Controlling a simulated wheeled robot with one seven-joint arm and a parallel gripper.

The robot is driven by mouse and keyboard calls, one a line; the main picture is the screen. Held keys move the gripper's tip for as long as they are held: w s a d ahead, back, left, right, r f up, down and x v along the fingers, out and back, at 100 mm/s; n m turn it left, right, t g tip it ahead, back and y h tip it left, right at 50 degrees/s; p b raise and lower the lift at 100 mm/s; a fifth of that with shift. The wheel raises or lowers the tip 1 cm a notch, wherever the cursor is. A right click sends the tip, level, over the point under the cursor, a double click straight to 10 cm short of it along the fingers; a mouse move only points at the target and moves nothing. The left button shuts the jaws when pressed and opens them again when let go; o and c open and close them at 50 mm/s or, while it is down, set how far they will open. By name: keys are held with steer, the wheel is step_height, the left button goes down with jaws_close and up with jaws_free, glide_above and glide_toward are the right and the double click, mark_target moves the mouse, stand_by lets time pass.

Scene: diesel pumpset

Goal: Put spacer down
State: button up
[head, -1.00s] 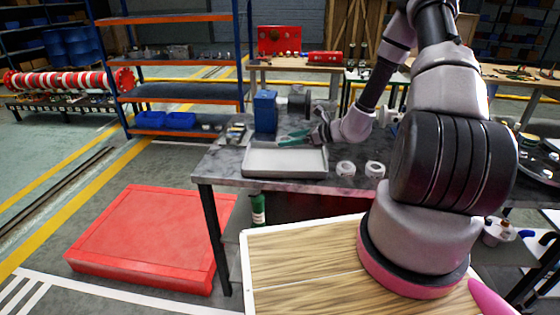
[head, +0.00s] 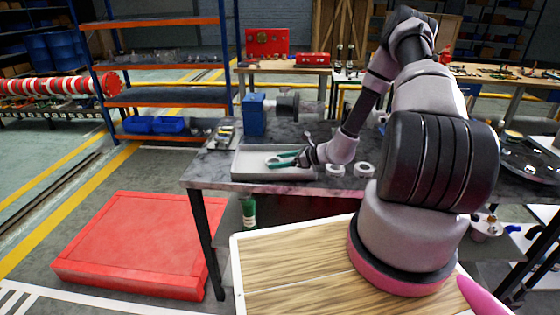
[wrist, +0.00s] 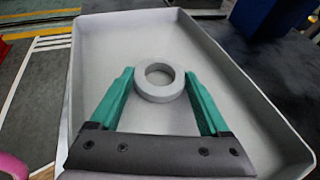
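The spacer, a thick grey ring (wrist: 144,92), sits between the green fingertips of my gripper (wrist: 160,80) in the wrist view. In the head view my gripper (head: 281,160) is low inside the tray (head: 262,177), reaching in from the right.
Two more pale rings, one (head: 336,170) beside another (head: 365,170), stand on the grey table (head: 215,172) right of the tray. A blue block (head: 254,115) and a motor-like part (head: 298,106) are behind the tray. A red platform (head: 140,240) lies on the floor.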

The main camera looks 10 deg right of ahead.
steer(key=shift+o, duration=0.9)
steer(key=shift+r, duration=0.15)
steer(key=v, duration=1.2)
steer(key=s+a+r+n+g+h, duration=0.15)
steer(key=r+n, duration=0.25)
steer(key=r, duration=0.4)
steer(key=s+a+r+n+g, duration=0.2)
steer(key=s+a+r+n, duration=0.15)
steer(key=r, duration=0.35)
steer(key=s+a+r+n+g+h, duration=0.1)
steer(key=s+r+n+g, duration=0.1)
steer(key=r+n, duration=0.45)
steer(key=s+d+r+n+t+h, duration=0.2)
steer(key=s+r+n+t+h, duration=0.2)
steer(key=s+r, duration=1.2)
steer(key=shift+r+n+t+h, duration=0.35)
steer(key=shift+r+n+h, duration=1.05)
steer(key=shift+r, duration=0.45)
